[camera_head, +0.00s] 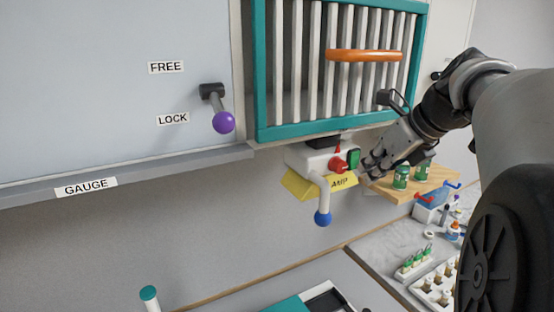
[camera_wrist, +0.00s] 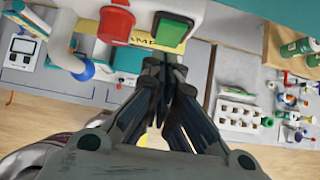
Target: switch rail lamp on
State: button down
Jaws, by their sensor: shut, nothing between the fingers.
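The rail lamp's switch box (camera_head: 312,160) is white and hangs under the teal-framed barred panel. On it are a red button (camera_head: 338,165) and a green button (camera_head: 353,158), with a yellow label (camera_head: 341,183) reading "AMP" in the visible part. A white arm with a blue ball end (camera_head: 322,218) hangs below. In the wrist view the red button (camera_wrist: 115,22) is left of the green button (camera_wrist: 175,33). My gripper (camera_head: 370,168) is shut and empty, just right of the box. Its tips (camera_wrist: 165,65) appear just below the green button; I cannot tell whether they touch.
An orange handle (camera_head: 364,55) crosses the barred panel above. A wooden shelf (camera_head: 430,180) with green jars is close right of my gripper. A white rack (camera_head: 437,285) stands on the lower counter.

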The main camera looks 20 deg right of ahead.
jog(key=shift+w, duration=0.35)
jog(key=shift+w+a+f+p, duration=0.1)
jog(key=shift+w+f+p, duration=0.15)
jog(key=shift+p, duration=0.2)
jog(key=shift+w+r, duration=0.1)
jog(key=shift+r+p, duration=0.85)
jog(key=shift+p, duration=0.2)
